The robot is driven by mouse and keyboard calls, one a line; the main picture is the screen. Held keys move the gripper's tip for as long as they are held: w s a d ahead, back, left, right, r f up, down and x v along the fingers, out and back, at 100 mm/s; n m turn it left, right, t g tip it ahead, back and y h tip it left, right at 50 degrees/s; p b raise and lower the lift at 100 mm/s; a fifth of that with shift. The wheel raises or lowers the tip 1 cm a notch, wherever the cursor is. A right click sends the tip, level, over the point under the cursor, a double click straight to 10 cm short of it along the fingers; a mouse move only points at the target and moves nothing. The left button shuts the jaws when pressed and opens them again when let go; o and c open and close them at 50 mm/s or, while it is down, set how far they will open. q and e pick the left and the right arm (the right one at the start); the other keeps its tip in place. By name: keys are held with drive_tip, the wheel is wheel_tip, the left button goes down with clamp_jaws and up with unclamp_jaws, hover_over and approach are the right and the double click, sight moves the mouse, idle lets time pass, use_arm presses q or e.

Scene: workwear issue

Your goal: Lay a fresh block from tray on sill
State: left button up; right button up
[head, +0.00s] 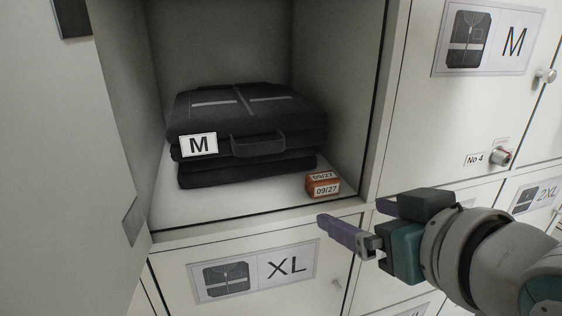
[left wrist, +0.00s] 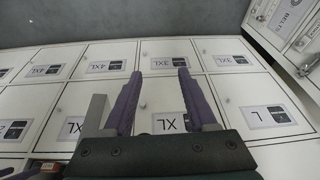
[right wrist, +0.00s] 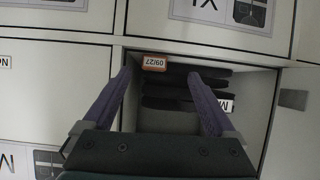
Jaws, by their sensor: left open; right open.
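A small orange-brown block (head: 323,185) labelled 09/27 sits at the front right of an open locker's floor, by its sill (head: 235,216). The block also shows in the right wrist view (right wrist: 154,63), just beyond the fingertips. My right gripper (head: 352,211) is open and empty, in front of the locker, below and right of the block and apart from it. My left gripper (left wrist: 160,72) shows only in the left wrist view, open and empty, facing closed locker doors. No tray can be clearly made out; a small orange patch (left wrist: 46,166) shows at the lower left there.
Folded dark garments (head: 246,125) with an M tag fill the middle of the locker, left of the block. The open door (head: 65,170) stands at the left. Closed doors marked XL (head: 255,272) and M (head: 480,90) surround it, with a knob (head: 500,157) at the right.

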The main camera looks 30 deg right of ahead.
use_arm(q)
drive_tip(key=shift+a, duration=0.1)
use_arm(e)
drive_tip(key=s+a+f+n+g+y, duration=0.1)
drive_tip(key=s+a+f+n+g, duration=0.1)
drive_tip(key=s, duration=0.5)
drive_tip(key=s+a+f+n+g+y, duration=0.1)
drive_tip(key=s+a+f+n+g, duration=0.1)
drive_tip(key=s+a+f+g, duration=0.2)
drive_tip(key=s+g, duration=0.2)
drive_tip(key=s, duration=0.2)
drive_tip(key=shift+a+g+y, duration=0.2)
drive_tip(key=shift+g+y, duration=0.2)
